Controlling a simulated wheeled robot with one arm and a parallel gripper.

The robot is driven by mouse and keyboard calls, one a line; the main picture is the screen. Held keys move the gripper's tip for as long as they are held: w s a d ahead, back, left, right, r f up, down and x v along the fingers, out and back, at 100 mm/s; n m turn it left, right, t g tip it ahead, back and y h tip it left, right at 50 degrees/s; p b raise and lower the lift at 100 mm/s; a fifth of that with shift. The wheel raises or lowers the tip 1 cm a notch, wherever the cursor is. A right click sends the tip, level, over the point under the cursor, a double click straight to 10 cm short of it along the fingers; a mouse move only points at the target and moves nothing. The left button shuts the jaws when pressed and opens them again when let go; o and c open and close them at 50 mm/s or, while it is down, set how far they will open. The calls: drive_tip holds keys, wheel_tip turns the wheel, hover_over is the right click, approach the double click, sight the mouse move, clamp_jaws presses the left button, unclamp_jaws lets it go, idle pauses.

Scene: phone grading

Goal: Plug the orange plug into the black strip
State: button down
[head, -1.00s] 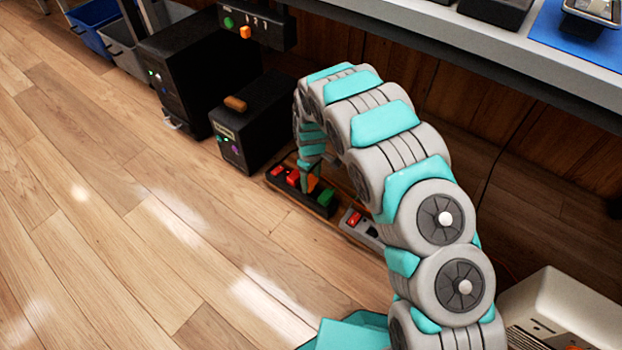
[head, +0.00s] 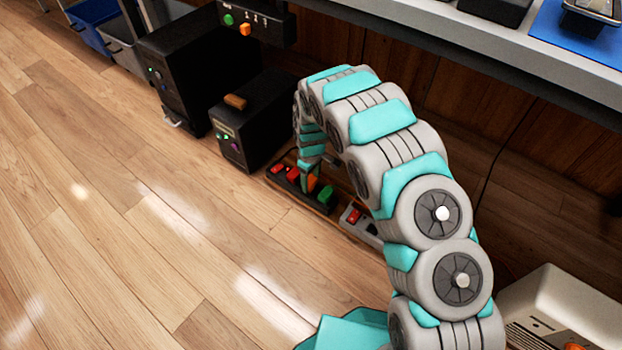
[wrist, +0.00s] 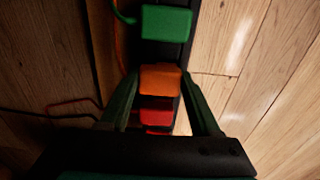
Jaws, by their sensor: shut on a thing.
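The orange plug (wrist: 160,78) sits between the two fingers of my gripper (wrist: 162,85) in the wrist view, and the gripper is shut on it. In the head view the orange plug (head: 312,183) shows at the black strip (head: 320,207) on the floor. The plug is over or in the strip; I cannot tell whether it is fully seated. A green plug (wrist: 166,23) is on the strip on one side of it, and a red plug (wrist: 156,110) is on the other. My arm partly hides the strip in the head view.
A pale strip with a red switch (head: 354,216) lies right of the black strip. Black boxes (head: 250,122) stand behind on the left. A table edge (head: 480,60) runs overhead. A beige unit (head: 565,310) is at the lower right. The wooden floor at left is clear.

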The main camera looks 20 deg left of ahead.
drive_tip(key=shift+f, duration=0.45)
unclamp_jaws()
idle(0.3)
